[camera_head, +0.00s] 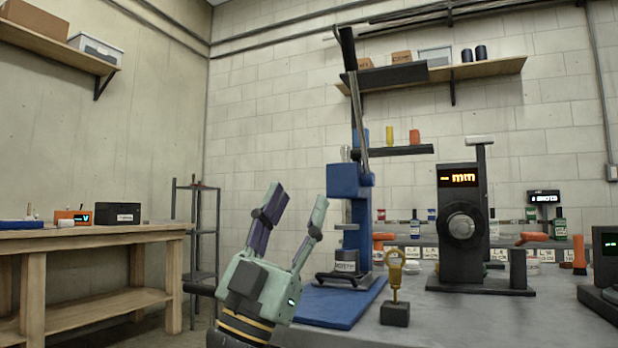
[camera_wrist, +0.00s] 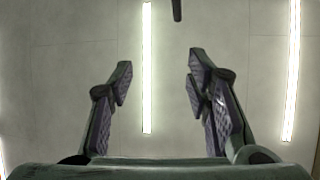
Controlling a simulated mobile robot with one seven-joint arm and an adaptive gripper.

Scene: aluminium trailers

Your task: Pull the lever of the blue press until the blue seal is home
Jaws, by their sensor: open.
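The blue press (camera_head: 352,182) stands on a blue base plate (camera_head: 340,303) on the grey bench, near the middle of the head view. Its long metal lever (camera_head: 358,112) points up, with a dark grip (camera_head: 346,48) at the top. My gripper (camera_head: 298,193) is open and empty, fingers pointing up, in front and to the left of the press. It is well below the lever's grip and apart from it. In the wrist view its fingers (camera_wrist: 160,75) are spread with nothing between them. A dark rod end (camera_wrist: 177,10) shows at the top edge there. I cannot make out the blue seal.
A dark machine with an orange "mm" display (camera_head: 460,178) is further right. A wall shelf (camera_head: 480,70) hangs behind. A wooden table (camera_head: 95,236) stands at the left.

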